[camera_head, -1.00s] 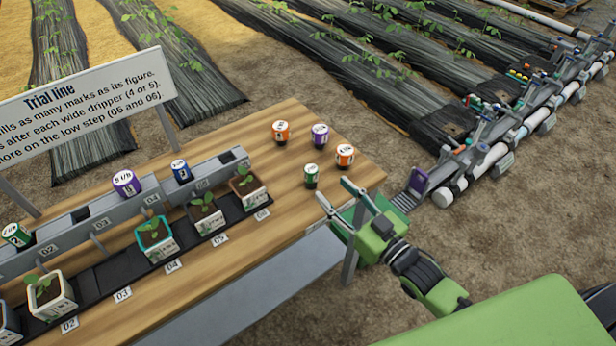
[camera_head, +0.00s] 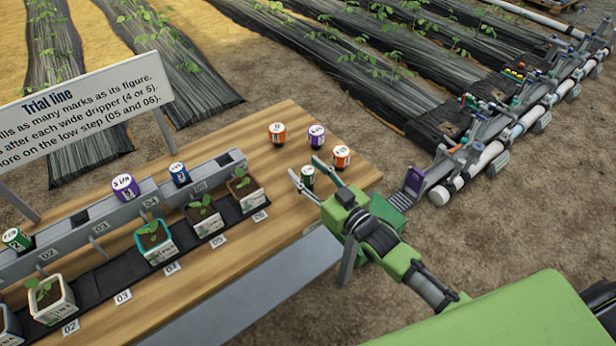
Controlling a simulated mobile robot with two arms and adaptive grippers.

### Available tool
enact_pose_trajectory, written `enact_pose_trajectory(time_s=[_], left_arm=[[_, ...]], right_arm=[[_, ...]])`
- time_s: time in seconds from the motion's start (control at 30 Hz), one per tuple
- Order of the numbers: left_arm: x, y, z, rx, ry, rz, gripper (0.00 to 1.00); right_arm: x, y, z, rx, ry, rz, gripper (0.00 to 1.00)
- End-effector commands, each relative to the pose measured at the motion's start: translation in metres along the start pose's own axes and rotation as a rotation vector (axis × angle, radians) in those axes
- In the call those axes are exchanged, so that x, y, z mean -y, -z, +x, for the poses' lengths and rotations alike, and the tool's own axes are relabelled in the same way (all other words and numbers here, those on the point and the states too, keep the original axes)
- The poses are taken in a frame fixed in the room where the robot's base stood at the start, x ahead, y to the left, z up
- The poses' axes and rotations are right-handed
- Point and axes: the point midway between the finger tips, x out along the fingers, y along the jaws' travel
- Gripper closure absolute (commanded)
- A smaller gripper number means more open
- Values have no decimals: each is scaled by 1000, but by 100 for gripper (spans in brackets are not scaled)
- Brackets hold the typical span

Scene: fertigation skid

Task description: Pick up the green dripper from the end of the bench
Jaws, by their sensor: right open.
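The green dripper (camera_head: 308,176) is a small green can-shaped piece with a white top and dark base. It stands upright at the right end of the wooden bench (camera_head: 262,232). My right gripper (camera_head: 304,168) is open. Its two fingers reach over the bench end, one on each side of the green dripper in the picture. I cannot tell whether a finger touches it. Another green dripper (camera_head: 16,239) sits in the grey rail at the far left. My left gripper is not in view.
Two orange drippers (camera_head: 277,133) (camera_head: 341,157) and a purple dripper (camera_head: 317,135) stand close behind the green one. The grey rail (camera_head: 85,226) holds a purple (camera_head: 125,187) and a blue dripper (camera_head: 179,174), with potted seedlings in front. A sign (camera_head: 80,115) stands behind.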

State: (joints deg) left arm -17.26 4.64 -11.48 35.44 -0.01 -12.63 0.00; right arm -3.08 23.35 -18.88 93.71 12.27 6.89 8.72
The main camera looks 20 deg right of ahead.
Motion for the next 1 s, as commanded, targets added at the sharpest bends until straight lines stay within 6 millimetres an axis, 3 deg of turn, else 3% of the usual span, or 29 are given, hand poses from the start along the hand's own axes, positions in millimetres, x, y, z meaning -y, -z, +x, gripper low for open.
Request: enact_pose_trajectory(time_s=[0.07,0.2,0.67,0.87,1.0], left_arm=[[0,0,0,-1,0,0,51],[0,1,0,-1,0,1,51],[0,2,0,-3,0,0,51],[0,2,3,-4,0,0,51],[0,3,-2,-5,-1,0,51]], right_arm=[[0,0,0,0,0,0,59],[0,0,0,0,0,0,92],[0,6,0,-3,0,0,92],[0,34,-1,-6,1,0,92],[19,63,-19,-5,2,4,92]])
